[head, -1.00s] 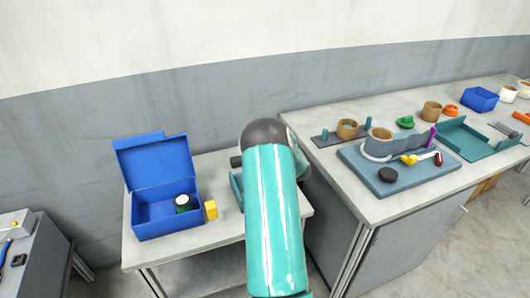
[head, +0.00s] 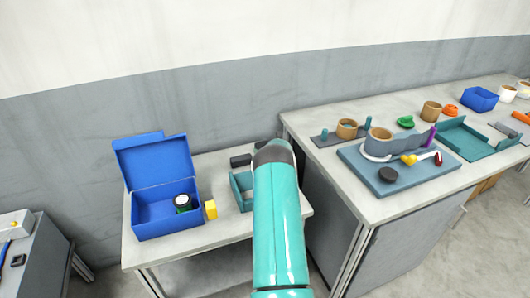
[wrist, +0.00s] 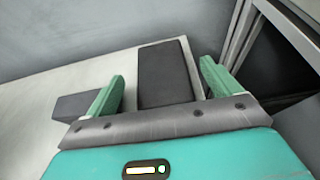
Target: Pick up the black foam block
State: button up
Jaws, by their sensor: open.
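A black block (wrist: 165,75), which looks like the foam block, lies on the light tabletop in the wrist view. It shows between the two green fingers of my gripper (wrist: 163,72), with visible space on both sides. My gripper is open and empty; I cannot tell how far above the block it is. A second dark grey block (wrist: 75,105) lies to the left, partly behind the left finger.
A teal tray (head: 236,188) is partly behind my arm. A higher workbench (head: 375,205) with several parts stands to the right. A grey wall is behind.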

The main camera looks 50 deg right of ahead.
jog(key=shift+x, duration=0.85)
jog(key=c, duration=1.1)
jog(key=shift+o, duration=0.2)
jog(key=shift+r, duration=0.1)
